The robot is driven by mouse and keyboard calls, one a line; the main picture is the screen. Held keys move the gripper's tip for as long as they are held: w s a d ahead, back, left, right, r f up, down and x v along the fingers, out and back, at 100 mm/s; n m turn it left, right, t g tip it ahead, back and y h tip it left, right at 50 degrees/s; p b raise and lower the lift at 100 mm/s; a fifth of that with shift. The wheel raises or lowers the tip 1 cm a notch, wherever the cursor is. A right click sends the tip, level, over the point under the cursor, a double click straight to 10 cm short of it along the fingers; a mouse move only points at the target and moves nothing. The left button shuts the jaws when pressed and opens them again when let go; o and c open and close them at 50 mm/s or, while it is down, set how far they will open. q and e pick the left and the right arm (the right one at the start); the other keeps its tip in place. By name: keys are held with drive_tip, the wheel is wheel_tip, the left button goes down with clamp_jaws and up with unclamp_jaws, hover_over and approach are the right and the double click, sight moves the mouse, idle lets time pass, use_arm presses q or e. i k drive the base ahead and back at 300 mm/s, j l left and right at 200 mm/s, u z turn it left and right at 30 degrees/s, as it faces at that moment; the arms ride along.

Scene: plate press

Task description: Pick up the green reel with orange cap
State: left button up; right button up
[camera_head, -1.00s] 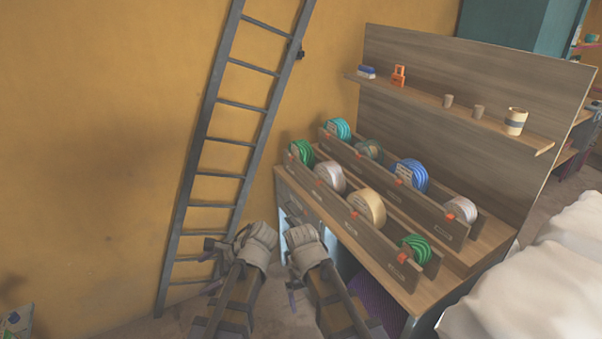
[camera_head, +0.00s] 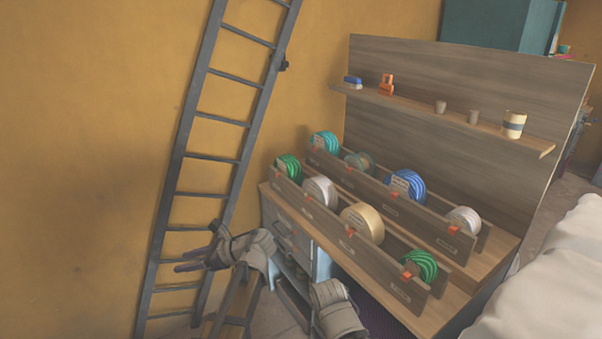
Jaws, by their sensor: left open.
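Two green reels stand in the front row of the rack: one at the far left end (camera_head: 289,166) and one at the near right end (camera_head: 421,265). An orange piece shows at the rack front by each, so I cannot tell which one the task means. My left gripper (camera_head: 196,252) is open and empty, pointing left in front of the ladder, left of and apart from the reels. My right gripper (camera_head: 336,312) is low at the bottom edge, below the rack; its fingers are not clear.
White (camera_head: 320,190) and cream (camera_head: 362,222) reels stand between the green ones. Teal, blue (camera_head: 408,185) and white reels fill the back row. A ladder (camera_head: 215,155) leans on the wall at left. A pale, cloth-like bulk (camera_head: 545,285) is at right.

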sight(288, 164)
drive_tip(key=i+j+z, duration=0.8)
drive_tip(key=j+z, duration=0.3)
drive_tip(key=i+j+z, duration=0.25)
drive_tip(key=j, duration=0.15)
drive_tip(key=j+z, duration=0.3)
drive_tip(key=j, duration=0.1)
